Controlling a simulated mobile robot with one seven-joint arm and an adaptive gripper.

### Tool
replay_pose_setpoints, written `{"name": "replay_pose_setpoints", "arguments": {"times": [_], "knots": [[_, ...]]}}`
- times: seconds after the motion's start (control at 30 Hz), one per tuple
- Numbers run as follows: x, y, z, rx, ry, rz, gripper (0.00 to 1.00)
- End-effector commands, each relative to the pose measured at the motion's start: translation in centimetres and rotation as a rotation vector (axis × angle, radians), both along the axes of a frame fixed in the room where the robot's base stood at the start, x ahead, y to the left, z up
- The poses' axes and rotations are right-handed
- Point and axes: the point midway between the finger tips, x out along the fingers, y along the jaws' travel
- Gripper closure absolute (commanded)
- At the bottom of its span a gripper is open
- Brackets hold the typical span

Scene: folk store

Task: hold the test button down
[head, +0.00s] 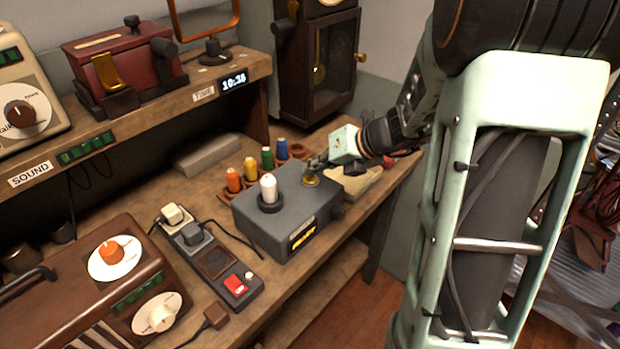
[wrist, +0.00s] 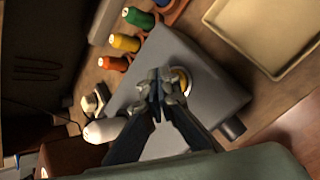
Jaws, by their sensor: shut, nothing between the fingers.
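A grey box (head: 285,228) stands on the wooden bench and also fills the middle of the wrist view (wrist: 205,105). On its top is a round brass-ringed fitting (head: 311,181), which looks like the test button; its ring also shows in the wrist view (wrist: 186,80), partly hidden by my fingers. A white rounded piece (head: 268,187) stands in a dark collar on the same top. My gripper (head: 314,163) is shut and empty, its fingertips (wrist: 160,84) over or beside the brass fitting. I cannot tell whether they touch or press it.
Orange, yellow, green and blue spools (head: 250,168) stand behind the box. A power strip (head: 212,262) with plugs and a red switch lies at its left, near a brown radio-like unit (head: 110,285). A shallow beige tray (wrist: 262,30) is close by. A clock case (head: 318,65) stands behind.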

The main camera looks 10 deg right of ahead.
Motion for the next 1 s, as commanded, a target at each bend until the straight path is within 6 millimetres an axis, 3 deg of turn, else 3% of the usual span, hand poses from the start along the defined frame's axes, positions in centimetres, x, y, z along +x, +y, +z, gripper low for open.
{"name": "replay_pose_setpoints", "arguments": {"times": [1.0], "knots": [[0.0,0.0,-1.12,0.001,0.0,-0.001,1.0]]}}
